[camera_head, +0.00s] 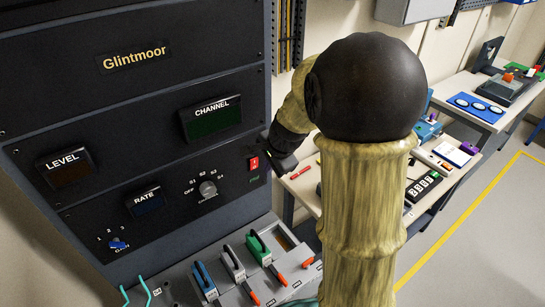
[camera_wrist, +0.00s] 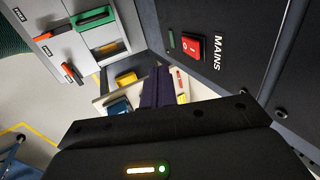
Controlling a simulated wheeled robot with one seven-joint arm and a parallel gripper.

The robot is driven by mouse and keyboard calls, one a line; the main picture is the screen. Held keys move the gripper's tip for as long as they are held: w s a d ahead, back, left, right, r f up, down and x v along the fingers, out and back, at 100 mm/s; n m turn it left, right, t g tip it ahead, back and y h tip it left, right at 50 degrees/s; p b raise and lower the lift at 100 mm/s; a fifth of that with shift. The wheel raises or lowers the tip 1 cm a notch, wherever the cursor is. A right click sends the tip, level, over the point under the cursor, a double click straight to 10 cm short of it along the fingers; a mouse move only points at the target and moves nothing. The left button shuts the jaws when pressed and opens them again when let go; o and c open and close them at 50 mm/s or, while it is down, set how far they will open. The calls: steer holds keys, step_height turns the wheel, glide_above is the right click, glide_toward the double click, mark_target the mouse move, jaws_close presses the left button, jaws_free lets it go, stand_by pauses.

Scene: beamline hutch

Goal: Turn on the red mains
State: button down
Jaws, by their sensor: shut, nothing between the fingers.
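The red mains switch (camera_head: 254,163) is a small rocker at the right end of the black Glintmoor panel. It also shows in the wrist view (camera_wrist: 191,47), beside the white MAINS label (camera_wrist: 217,52). A small dark green indicator (camera_wrist: 171,39) sits next to it and looks unlit. My gripper (camera_head: 269,167) is just right of the switch in the head view, close to the panel. In the wrist view its dark fingers (camera_wrist: 164,85) are together and empty, apart from the switch in the picture. I cannot tell which way the rocker is tipped.
A rotary knob (camera_head: 208,189) and a CHANNEL display (camera_head: 211,119) are on the same panel. Below is a sloping console with blue, white and green levers (camera_head: 258,248). A bench with a keypad device (camera_head: 423,186) stands to the right, with open floor beyond.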

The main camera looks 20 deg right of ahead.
mark_target(255, 160)
steer(key=shift+w+a+f+p, duration=0.3)
steer(key=shift+w+p, duration=0.15)
steer(key=shift+w, duration=0.35)
steer(key=shift+w+a+f+p, duration=0.25)
steer(key=shift+w+f+p, duration=0.15)
steer(key=shift+w, duration=0.4)
steer(key=shift+w+a+f+p, duration=0.25)
steer(key=shift+w+p, duration=0.25)
steer(key=shift+w, duration=0.3)
steer(key=shift+w+a, duration=0.1)
steer(key=shift+w, duration=0.25)
steer(key=shift+r, duration=0.1)
steer(key=shift+r+p, duration=0.8)
steer(key=shift+p, duration=0.15)
